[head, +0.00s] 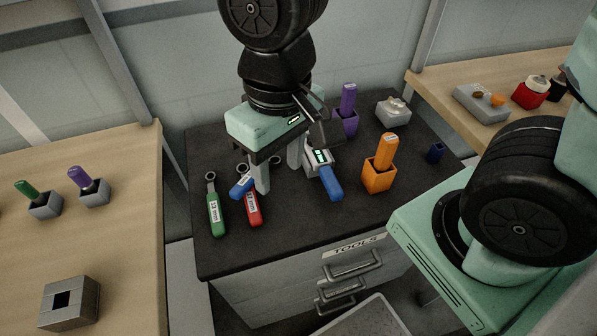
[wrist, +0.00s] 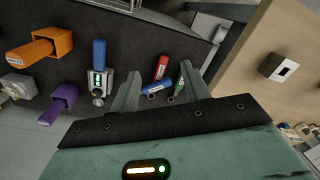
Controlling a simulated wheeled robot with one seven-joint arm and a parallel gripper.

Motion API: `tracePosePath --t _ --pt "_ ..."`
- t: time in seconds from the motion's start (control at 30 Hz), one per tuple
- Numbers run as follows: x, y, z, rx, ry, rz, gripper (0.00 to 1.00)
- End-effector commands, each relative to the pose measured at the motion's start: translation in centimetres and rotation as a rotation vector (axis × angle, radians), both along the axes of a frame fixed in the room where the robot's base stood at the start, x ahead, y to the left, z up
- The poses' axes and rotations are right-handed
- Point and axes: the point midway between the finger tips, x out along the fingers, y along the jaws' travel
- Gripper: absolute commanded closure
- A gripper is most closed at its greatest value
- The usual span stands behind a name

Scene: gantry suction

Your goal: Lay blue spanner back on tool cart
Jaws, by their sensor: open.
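The blue spanner (head: 241,186) has a blue handle with a white label. It lies slantwise on the black-topped tool cart (head: 290,235), seemingly across the shaft of the red spanner (head: 253,208). The green spanner (head: 215,215) lies to the left. My gripper (head: 279,170) is open above the cart, its near finger hiding part of the blue spanner in the head view. In the wrist view, the blue spanner (wrist: 158,88) shows between the two spread fingers of my gripper (wrist: 158,85), touching neither as far as I can tell.
A grey device with a lit display and blue handle (head: 331,183) stands right of the fingers. Orange (head: 377,180) and purple (head: 345,122) holders stand farther right. Wooden benches (head: 120,240) flank the cart. The cart top's front strip is clear.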

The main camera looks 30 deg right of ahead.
Motion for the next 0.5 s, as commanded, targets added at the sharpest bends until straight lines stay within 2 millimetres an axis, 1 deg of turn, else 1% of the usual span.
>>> tracePosePath --t 0.03,0.1,0.2,0.3,0.5 --pt "-1.3 -0.3 0.3 -0.001 -0.015 0.096 0.53" --pt "-2.6 -0.6 0.4 -0.002 -0.027 0.207 0.53" --pt "-3.6 -1.0 0.5 -0.003 -0.036 0.305 0.53" --pt "-4.0 -1.1 0.5 -0.003 -0.039 0.343 0.53" --pt "-4.0 -1.1 0.5 -0.003 -0.038 0.346 0.53"
